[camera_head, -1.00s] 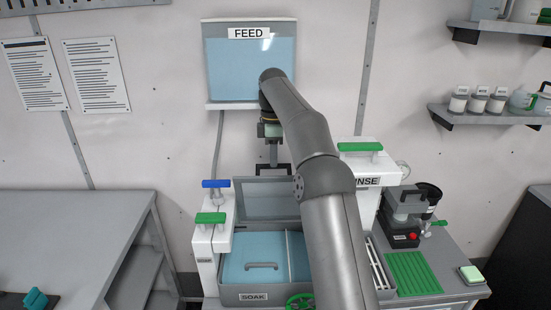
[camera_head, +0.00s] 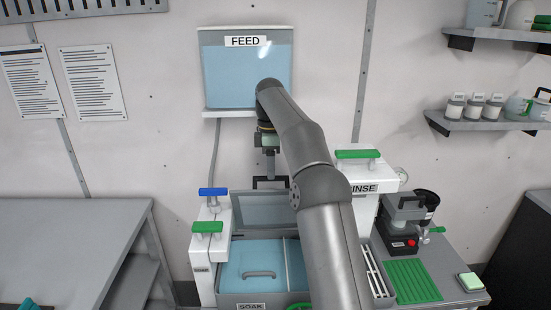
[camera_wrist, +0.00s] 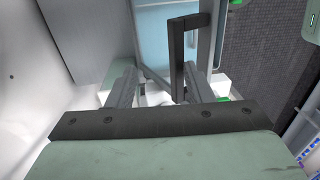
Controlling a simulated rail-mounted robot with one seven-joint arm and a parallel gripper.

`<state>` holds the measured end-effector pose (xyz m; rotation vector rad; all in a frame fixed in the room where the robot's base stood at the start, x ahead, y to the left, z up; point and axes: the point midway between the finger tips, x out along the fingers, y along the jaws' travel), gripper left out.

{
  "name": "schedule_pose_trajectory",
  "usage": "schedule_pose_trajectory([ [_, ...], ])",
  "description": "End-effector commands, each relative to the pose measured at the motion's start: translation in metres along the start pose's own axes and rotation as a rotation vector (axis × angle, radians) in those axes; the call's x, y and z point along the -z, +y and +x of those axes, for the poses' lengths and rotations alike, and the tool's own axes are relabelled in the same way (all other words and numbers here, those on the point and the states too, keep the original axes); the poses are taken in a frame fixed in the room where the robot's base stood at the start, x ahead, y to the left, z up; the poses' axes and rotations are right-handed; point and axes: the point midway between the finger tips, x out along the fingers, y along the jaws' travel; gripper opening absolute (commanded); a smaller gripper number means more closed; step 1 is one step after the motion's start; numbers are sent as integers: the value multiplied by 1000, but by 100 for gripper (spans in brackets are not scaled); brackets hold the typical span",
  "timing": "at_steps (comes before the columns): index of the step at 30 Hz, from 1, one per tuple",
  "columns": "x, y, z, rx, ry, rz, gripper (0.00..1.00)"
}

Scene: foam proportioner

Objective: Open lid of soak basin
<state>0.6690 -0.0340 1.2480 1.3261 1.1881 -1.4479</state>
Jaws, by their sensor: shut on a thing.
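The soak basin (camera_head: 226,300) stands below my arm, with its SOAK label at the front. Its framed lid (camera_head: 263,207) is raised and stands up behind the basin opening. Pale blue liquid and a grey handle (camera_head: 259,274) show in the open basin. The lid's black handle (camera_head: 283,182) is at its upper edge, and it also shows in the wrist view (camera_wrist: 180,65). My gripper (camera_head: 269,172) is shut on this handle, with its fingers (camera_wrist: 165,85) beside it in the wrist view. My arm hides the right part of the lid and basin.
Green-handled (camera_head: 207,227) and blue-handled (camera_head: 213,191) fixtures stand left of the basin. The RINSE unit (camera_head: 366,200) is close to my arm's right. The FEED tank (camera_head: 246,75) hangs on the wall behind. A grey table (camera_head: 70,235) stands left.

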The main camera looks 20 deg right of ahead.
Motion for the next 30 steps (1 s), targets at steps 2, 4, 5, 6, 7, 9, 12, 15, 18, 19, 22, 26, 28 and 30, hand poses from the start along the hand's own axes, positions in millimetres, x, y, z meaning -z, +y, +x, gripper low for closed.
schedule_pose_trajectory([
  [2,-3,2,6,7,-8,3,34],
  [4,-3,-3,-8,0,-7,3,34],
  [5,-3,-5,-15,-2,-6,4,34],
  [6,-2,-9,-25,-8,-4,4,34],
  [7,-3,-13,-32,-10,-4,4,34],
  [9,-5,-28,-43,-10,-3,3,34],
  [12,-7,-46,-62,-11,-1,2,34],
  [15,-9,-65,-81,-10,0,2,34],
  [18,-13,-88,-86,-11,-1,2,34],
  [19,-14,-95,-88,-11,-1,2,34],
  [22,-17,-117,-96,-10,0,1,34],
  [26,-21,-139,-105,-9,0,2,34],
  [28,-22,-148,-110,-9,0,1,34],
  [30,-23,-154,-112,-9,1,1,34],
])
